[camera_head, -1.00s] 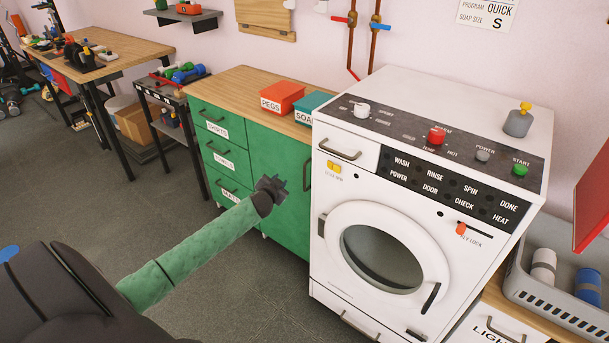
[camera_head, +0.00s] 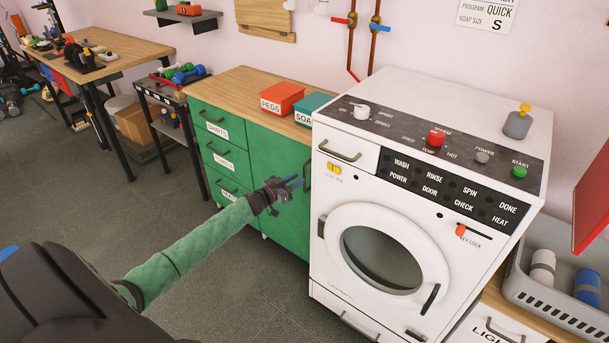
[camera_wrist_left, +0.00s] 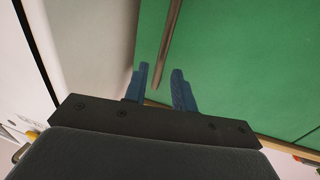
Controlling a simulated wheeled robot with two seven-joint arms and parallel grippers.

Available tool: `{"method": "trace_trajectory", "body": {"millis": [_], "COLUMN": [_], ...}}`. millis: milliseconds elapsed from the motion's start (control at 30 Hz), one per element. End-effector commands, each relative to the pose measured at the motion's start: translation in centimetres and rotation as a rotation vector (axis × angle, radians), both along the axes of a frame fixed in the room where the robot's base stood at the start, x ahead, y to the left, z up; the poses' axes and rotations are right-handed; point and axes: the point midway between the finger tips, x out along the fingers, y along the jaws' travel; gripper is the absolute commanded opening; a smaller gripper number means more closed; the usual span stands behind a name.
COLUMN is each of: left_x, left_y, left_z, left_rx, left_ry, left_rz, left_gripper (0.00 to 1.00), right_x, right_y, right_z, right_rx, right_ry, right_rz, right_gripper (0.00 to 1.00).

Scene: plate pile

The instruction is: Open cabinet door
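The green cabinet (camera_head: 276,160) has a plain door at its right side, beside the washing machine, and the door is shut. The door's dark bar handle (camera_head: 307,174) stands near the machine and also shows in the left wrist view (camera_wrist_left: 171,42). My left gripper (camera_head: 296,182) is at the door front, just left of the handle in the head view. In the left wrist view its two blue fingers (camera_wrist_left: 160,84) are apart, with one end of the handle lying between their tips. I cannot tell whether they touch it. My right gripper is not in view.
The white washing machine (camera_head: 333,255) stands close against the cabinet's right side. Drawers (camera_head: 222,127) with handles fill the cabinet's left part. A red box (camera_head: 283,97) and a teal box (camera_head: 311,107) sit on its wooden top. The floor (camera_head: 190,285) in front is clear.

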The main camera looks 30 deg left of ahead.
Motion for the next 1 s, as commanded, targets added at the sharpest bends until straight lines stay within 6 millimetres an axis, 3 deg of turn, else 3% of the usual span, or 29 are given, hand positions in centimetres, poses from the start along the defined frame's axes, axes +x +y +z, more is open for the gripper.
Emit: {"method": "trace_trajectory", "body": {"millis": [200,400,800,833,967,1000], "left_x": [2.7,4.2,4.7,4.7,4.7,4.7], "left_y": [-0.8,-1.1,-1.3,-1.3,-1.3,-1.3], "left_z": [0.2,0.1,0.0,0.0,0.0,0.0], "left_rx": [-0.001,0.001,0.001,0.001,0.001,0.001], "left_ry": [-0.002,0.0,0.001,0.001,0.001,0.001], "left_rz": [0.001,0.001,0.001,0.001,0.001,0.001], "left_gripper": [0.26,0.26,0.26,0.24,0.0,0.0], "right_x": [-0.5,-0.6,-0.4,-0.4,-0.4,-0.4], "right_y": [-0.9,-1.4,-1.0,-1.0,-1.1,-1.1], "right_z": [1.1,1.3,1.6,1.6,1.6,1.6], "right_rx": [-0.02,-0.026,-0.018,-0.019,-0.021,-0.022], "right_ry": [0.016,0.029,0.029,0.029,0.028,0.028], "right_rz": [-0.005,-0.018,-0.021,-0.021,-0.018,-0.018], "right_gripper": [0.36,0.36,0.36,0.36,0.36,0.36]}}
